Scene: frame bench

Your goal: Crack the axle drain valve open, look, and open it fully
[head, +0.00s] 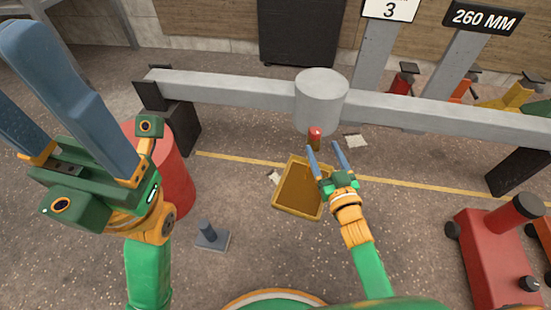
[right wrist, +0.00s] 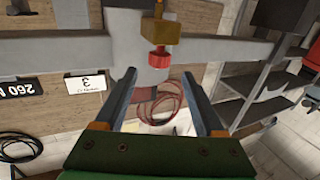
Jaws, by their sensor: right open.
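The axle drain valve shows a red handle (head: 315,137) under the grey axle hub (head: 321,95). In the right wrist view, the red handle (right wrist: 158,58) sits on a brass-coloured body (right wrist: 162,30). My right gripper (head: 323,148) is open, its fingers spread just short of the handle; the right wrist view shows the handle centred between and slightly beyond the fingertips (right wrist: 158,74). I see no grip on it. My left gripper (head: 12,70) is raised large at the left, its fingers apart and empty. The outlet under the valve is too small to judge.
A brown-yellow tray (head: 297,190) lies on the floor below the hub, partly behind my right gripper. A red cylinder (head: 172,160) stands left, and a red wheeled jack (head: 488,255) right. The grey beam (head: 225,90) runs across on dark stands.

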